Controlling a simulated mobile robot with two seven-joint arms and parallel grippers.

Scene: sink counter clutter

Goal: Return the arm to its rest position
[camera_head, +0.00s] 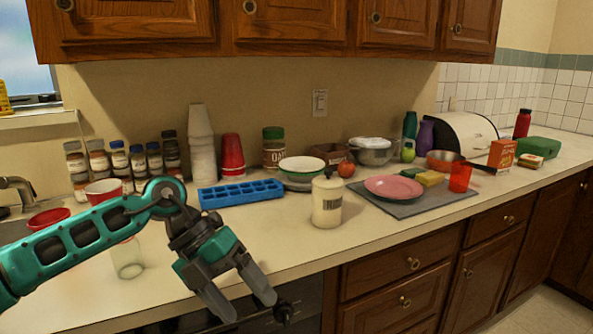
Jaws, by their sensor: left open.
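My left arm comes in from the left, teal and dark grey. Its left gripper (243,303) hangs over the counter's front edge, in front of the dark panel below. Its fingers point down and to the right, spread apart, with nothing between them. My right gripper is not in view.
On the counter (300,251) stand a clear glass (128,260) behind my arm, a blue ice tray (240,193), a white jar (327,202) and a pink plate (393,187) on a grey mat (432,200). Red bowls (48,218) sit left. Wooden cabinets (140,24) hang above.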

